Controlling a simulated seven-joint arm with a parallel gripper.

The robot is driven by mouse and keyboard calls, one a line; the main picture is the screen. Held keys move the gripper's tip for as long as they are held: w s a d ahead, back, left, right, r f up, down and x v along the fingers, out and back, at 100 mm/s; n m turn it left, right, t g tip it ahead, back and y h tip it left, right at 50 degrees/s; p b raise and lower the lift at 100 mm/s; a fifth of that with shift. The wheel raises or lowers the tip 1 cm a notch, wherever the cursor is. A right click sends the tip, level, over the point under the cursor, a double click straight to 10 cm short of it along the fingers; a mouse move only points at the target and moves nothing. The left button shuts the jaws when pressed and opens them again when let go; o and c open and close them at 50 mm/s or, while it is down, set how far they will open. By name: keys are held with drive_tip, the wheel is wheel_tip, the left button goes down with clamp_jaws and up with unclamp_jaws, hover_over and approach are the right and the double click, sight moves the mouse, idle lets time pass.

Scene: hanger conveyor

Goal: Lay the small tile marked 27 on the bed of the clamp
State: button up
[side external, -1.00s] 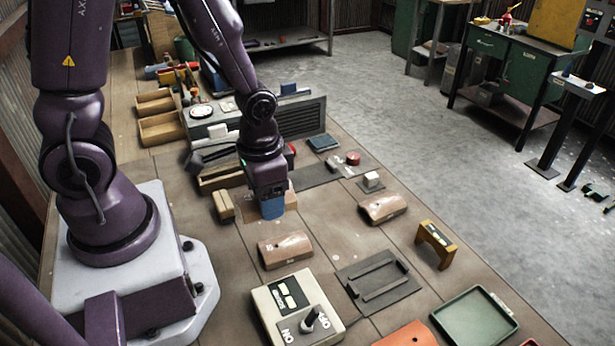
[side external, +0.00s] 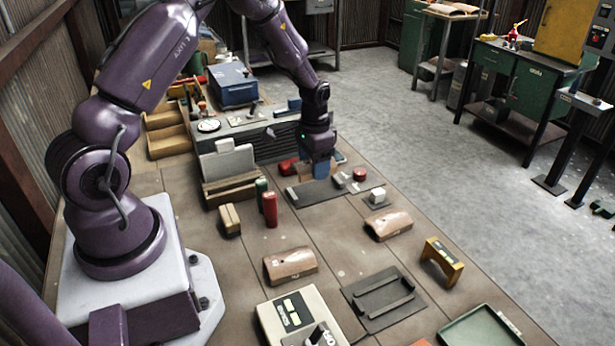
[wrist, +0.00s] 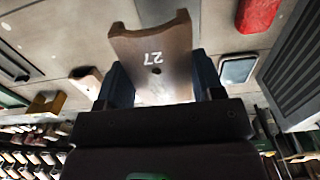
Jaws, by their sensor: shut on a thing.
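In the side view my gripper (side external: 322,170) is above the far part of the bench, and the tile cannot be made out clearly. What looks like the clamp is a dark flat plate (side external: 312,193) with a grey upright and a red knob (side external: 359,174). It is just in front of my gripper. I cannot tell the gap between them.
Two other curved tiles lie nearer, one (side external: 290,265) at centre and one (side external: 388,226) to its right. A red cylinder (side external: 270,208) and a green one stand left of the plate. A louvered grey panel (wrist: 296,65) is close on the right in the wrist view.

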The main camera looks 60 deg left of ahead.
sight(313, 192)
drive_tip(key=shift+w+a+f, duration=0.25)
drive_tip(key=shift+a+f, duration=0.1)
drive_tip(key=shift+a, duration=0.4)
drive_tip(key=shift+f, duration=3.25)
drive_tip(key=o, duration=1)
drive_tip(key=shift+o, duration=0.2)
wheel_tip(313, 192, up, 13)
